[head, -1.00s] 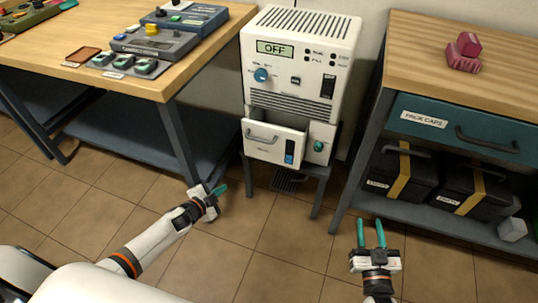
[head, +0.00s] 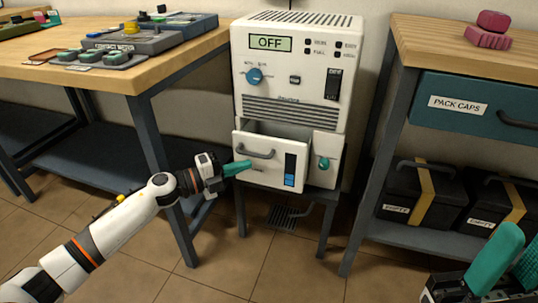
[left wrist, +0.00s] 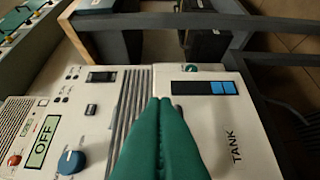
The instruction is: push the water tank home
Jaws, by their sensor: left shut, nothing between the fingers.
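The water tank (head: 265,172) is a white drawer low in the white machine (head: 292,75). It stands partly out, with its dark inside showing above the front. Its front has a grey handle and a blue level window; the left wrist view shows its "TANK" lettering and front face (left wrist: 205,115). My left gripper (head: 240,167) is shut and empty, its green tips at the left part of the tank front, just below the handle. I cannot tell whether they touch it. Its fingers (left wrist: 158,125) hide part of the tank in the wrist view. My right gripper (head: 508,262) is open, at the lower right.
The machine's display reads "OFF". A wooden workbench (head: 130,75) with devices stands at left. A cabinet with a teal drawer (head: 470,108) and black cases (head: 415,192) stands at right. The machine sits on a grey stand (head: 325,225).

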